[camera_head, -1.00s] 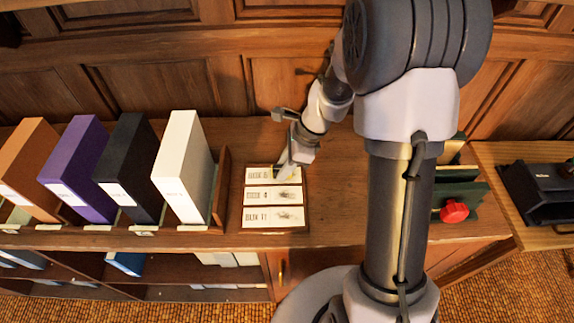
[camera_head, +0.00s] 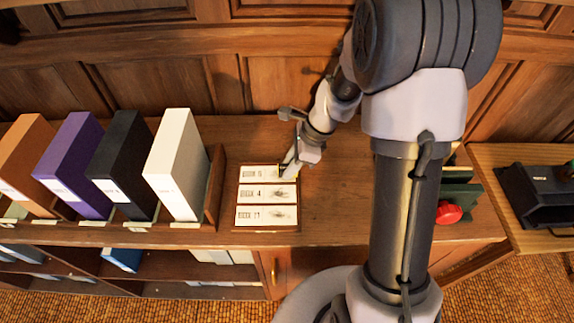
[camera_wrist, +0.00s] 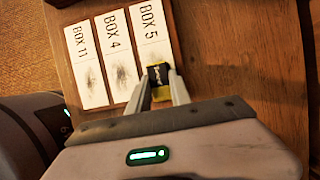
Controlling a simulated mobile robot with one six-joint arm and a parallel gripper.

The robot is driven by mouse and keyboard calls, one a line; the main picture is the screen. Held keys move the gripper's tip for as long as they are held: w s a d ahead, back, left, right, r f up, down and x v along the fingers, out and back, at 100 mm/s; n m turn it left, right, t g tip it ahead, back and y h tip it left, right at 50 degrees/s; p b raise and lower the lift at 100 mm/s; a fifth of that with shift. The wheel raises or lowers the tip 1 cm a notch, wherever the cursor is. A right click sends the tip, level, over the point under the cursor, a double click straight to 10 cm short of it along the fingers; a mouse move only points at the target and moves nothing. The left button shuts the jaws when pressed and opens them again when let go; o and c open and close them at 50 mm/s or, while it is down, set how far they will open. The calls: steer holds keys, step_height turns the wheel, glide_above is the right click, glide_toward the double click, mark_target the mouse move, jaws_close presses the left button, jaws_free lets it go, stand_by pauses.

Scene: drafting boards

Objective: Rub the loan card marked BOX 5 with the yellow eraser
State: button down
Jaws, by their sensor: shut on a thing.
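The BOX 5 loan card (camera_wrist: 150,32) is the white card nearest my gripper in the wrist view. In the head view it is the top card (camera_head: 258,171) of the stack. My gripper (camera_wrist: 160,84) is shut on the yellow eraser (camera_wrist: 161,93), which has a black sleeve. The eraser is at the unprinted end of the BOX 5 card and covers part of it; I cannot tell whether they touch. The BOX 4 card (camera_wrist: 115,45) and BOX 11 card (camera_wrist: 87,60) bear grey smudges.
The cards lie on a wooden board (camera_head: 266,229) on the cabinet top. A white box file (camera_head: 178,165) and black, purple and orange ones stand to its left. A green thing with a red knob (camera_head: 448,213) is at right, partly behind my arm. Bare wood lies right of the cards.

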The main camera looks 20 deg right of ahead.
steer(key=shift+s+d+r, duration=0.15)
steer(key=shift+s+d, duration=0.05)
steer(key=shift+d, duration=0.5)
step_height(320, 180, up, 8)
steer(key=p, duration=0.6)
steer(key=shift+p, duration=0.4)
